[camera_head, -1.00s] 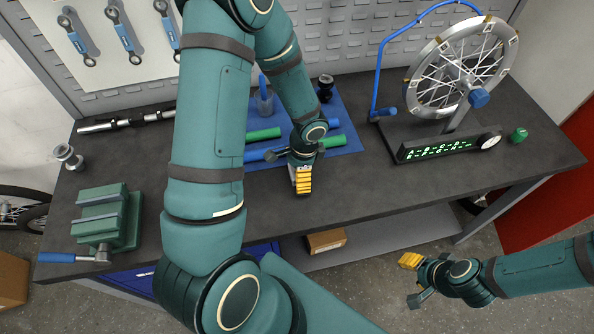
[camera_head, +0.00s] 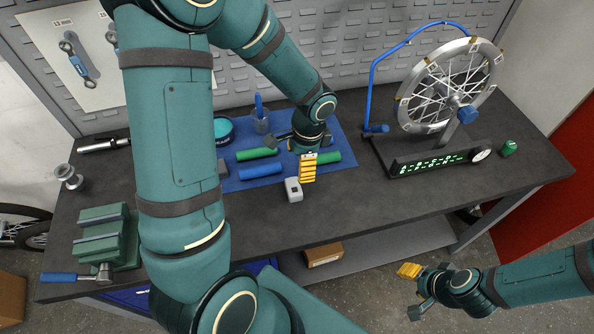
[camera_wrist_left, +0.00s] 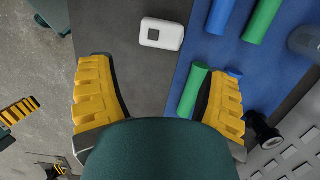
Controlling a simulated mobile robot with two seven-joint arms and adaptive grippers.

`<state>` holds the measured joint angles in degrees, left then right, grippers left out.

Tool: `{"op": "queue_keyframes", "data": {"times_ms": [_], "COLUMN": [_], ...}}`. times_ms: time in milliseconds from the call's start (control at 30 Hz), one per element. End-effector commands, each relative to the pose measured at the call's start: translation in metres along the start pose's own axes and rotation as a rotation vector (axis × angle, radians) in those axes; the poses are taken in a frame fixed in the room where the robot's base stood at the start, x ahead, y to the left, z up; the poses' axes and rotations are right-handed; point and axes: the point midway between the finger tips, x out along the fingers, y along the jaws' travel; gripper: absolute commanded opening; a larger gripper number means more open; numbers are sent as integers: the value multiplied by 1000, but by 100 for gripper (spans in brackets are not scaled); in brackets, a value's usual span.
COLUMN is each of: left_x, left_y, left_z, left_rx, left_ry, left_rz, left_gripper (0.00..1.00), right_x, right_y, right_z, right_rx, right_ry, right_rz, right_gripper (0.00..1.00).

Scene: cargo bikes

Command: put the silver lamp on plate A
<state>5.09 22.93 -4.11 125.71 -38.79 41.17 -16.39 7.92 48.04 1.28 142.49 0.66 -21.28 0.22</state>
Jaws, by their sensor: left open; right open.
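A small light-grey box with a dark square on its face (camera_head: 293,189), which looks like the silver lamp, lies on the dark bench top in front of the blue mat. The left wrist view also shows this lamp (camera_wrist_left: 162,33), beyond the fingertips and not between them. My left gripper (camera_head: 308,167) is open and empty, close to the lamp on its right and far side, over the mat's front edge. Its spread fingers show in the left wrist view (camera_wrist_left: 162,78). My right gripper (camera_head: 413,289) is open and empty, off the bench's front edge. I cannot make out a plate marked A.
The blue mat (camera_head: 330,178) holds green and blue rolls and a cup (camera_head: 262,122). A spoked wheel on a stand (camera_head: 448,85) with a lit green display (camera_head: 430,162) stands at the right. A green vise (camera_head: 107,236) sits at the left. The front middle bench is clear.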

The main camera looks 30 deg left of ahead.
Motion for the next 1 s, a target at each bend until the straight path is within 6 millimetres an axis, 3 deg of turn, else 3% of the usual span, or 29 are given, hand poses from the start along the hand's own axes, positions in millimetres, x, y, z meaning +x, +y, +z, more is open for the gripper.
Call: {"op": "queue_keyframes", "data": {"times_ms": [167, 333, 500, 600, 800, 1000], "left_x": [1, -1, -9, -14, -12, 23], "left_y": [14, 24, 20, 14, 8, 8], "left_z": [3, 9, 16, 19, 22, 18], "left_rx": [-256, -744, -1201, -1389, -1546, -1552], "left_ry": [2, 17, 59, 89, 118, 113], "left_rz": [54, 104, 112, 111, 109, 110], "left_gripper": [78, 78, 78, 78, 78, 78], "right_x": [-8, -18, -27, -29, -28, -11], "right_y": [-3, -6, -9, -10, -9, -3], "right_z": [-1, -2, -3, -3, -3, -1], "right_rx": [0, 0, 0, 0, 0, 0], "right_ry": [0, 0, 0, 0, 0, 0], "right_rz": [-1, -3, -5, -5, -6, -3], "right_gripper": [47, 47, 47, 47, 47, 47]}}
